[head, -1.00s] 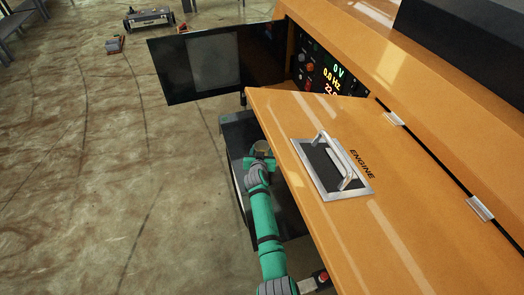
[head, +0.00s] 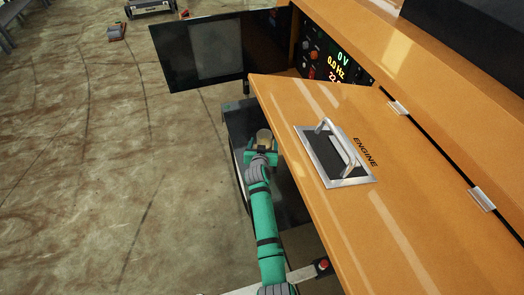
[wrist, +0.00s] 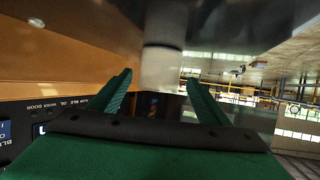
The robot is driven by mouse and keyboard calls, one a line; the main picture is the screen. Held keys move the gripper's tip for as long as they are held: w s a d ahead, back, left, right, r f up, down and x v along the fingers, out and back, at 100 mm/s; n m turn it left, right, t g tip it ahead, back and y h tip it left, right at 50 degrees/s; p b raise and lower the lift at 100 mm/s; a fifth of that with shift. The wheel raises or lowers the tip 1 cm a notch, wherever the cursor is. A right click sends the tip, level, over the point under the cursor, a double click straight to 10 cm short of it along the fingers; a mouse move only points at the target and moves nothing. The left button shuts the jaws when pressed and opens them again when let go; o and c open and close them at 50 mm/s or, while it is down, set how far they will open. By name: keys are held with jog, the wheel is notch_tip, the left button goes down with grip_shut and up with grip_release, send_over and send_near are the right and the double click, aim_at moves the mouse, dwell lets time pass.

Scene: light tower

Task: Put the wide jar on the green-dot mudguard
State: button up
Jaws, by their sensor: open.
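A jar with a tan, round top (head: 264,135) stands on the dark mudguard (head: 238,124), beside the orange engine cover. My gripper (head: 262,149) is at the jar's near side, with its jaws open. In the wrist view the pale, cylindrical jar (wrist: 161,68) shows just beyond and between the two spread green fingers of my gripper (wrist: 158,86).
The raised orange engine cover (head: 300,115) with its metal handle overhangs the mudguard on the right. An open dark door (head: 205,50) stands out beyond it, next to the control panel (head: 330,62). The floor to the left is largely clear.

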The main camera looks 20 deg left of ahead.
jog(key=v, duration=0.7)
jog(key=shift+s+r, duration=0.1)
jog(key=shift+s, duration=0.05)
jog(key=shift+s+f, duration=0.25)
jog(key=shift+s, duration=0.1)
jog(key=s+d+f+m, duration=0.1)
jog(key=s+d+f, duration=0.2)
jog(key=s, duration=1)
jog(key=s+d+f+m, duration=0.2)
jog(key=s+d, duration=0.1)
jog(key=s, duration=1)
jog(key=s+d+r+h, duration=0.1)
jog(key=s+d+r, duration=0.3)
jog(key=s, duration=0.4)
jog(key=s+d+r+t, duration=0.1)
jog(key=s+d+r, duration=0.4)
jog(key=s, duration=0.4)
jog(key=s+d+r+t+h, duration=0.1)
jog(key=s+d+r, duration=0.3)
jog(key=s, duration=0.4)
jog(key=shift+s+d+r+n+h, duration=0.25)
jog(key=shift+s+d+n+h, duration=0.1)
jog(key=shift+d, duration=0.1)
